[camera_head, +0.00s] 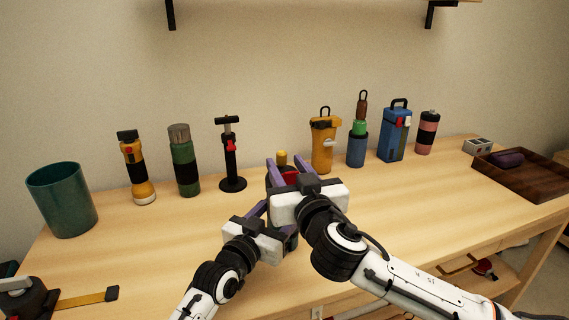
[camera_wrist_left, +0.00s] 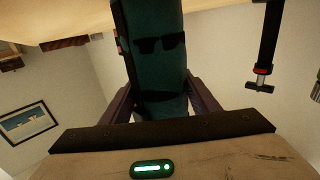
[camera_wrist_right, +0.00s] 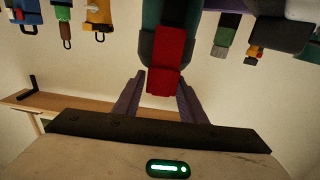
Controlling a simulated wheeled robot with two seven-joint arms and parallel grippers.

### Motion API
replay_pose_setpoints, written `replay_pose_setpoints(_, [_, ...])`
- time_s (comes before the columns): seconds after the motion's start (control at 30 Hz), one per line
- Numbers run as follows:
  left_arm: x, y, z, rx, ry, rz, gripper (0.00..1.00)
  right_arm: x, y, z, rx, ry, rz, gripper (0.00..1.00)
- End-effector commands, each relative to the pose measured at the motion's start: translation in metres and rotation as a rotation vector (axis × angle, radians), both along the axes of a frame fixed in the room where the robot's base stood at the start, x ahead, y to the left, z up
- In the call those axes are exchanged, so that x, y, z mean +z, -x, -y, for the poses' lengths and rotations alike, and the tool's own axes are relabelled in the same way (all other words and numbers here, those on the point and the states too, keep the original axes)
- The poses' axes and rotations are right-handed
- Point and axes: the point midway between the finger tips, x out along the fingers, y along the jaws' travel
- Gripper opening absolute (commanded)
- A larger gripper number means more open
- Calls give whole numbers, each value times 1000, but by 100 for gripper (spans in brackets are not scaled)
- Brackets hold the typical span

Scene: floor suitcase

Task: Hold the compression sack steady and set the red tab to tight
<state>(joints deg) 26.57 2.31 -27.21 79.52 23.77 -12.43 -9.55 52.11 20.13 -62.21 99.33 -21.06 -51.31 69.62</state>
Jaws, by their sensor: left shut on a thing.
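The compression sack (camera_wrist_left: 160,75) is a dark teal upright cylinder with black marks, seen in the left wrist view. My left gripper (camera_wrist_left: 162,98) is shut on it, one finger on each side. In the head view both grippers mostly hide it. The red tab (camera_wrist_right: 166,62) shows in the right wrist view, beside a dark grey part. It also shows as a red patch in the head view (camera_head: 290,178). My right gripper (camera_head: 290,170) is open, its fingers apart near the tab and above my left gripper. Whether either finger touches the tab cannot be told.
A teal cup (camera_head: 62,200), yellow flashlight (camera_head: 142,185), green bottle (camera_head: 185,165) and black pump (camera_head: 232,165) stand left. A yellow bottle (camera_head: 324,145), blue bottle (camera_head: 357,150), blue box (camera_head: 394,140) and pink-black cylinder (camera_head: 427,135) stand right. A wooden tray (camera_head: 530,185) lies far right.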

Motion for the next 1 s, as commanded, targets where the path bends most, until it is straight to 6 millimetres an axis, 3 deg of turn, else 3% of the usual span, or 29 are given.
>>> replay_pose_setpoints(0.2, [0, 0, 0, 0, 0, -1, 24, 0, -15, -5, 1, 0, 0, 38])
replay_pose_setpoints(0.47, [0, 0, 0, 0, 0, -1, 24, 0, -16, -5, 1, -1, -1, 38])
replay_pose_setpoints(0.57, [0, 0, 0, 0, 0, -1, 24, 0, -16, -5, 1, 0, -1, 26])
replay_pose_setpoints(0.7, [0, 0, 0, 0, 0, -1, 24, 0, -16, -5, 0, 0, -1, 2])
replay_pose_setpoints(1.0, [0, 0, 0, 0, 0, -1, 24, 6, -16, -7, 1, -4, 0, 0])
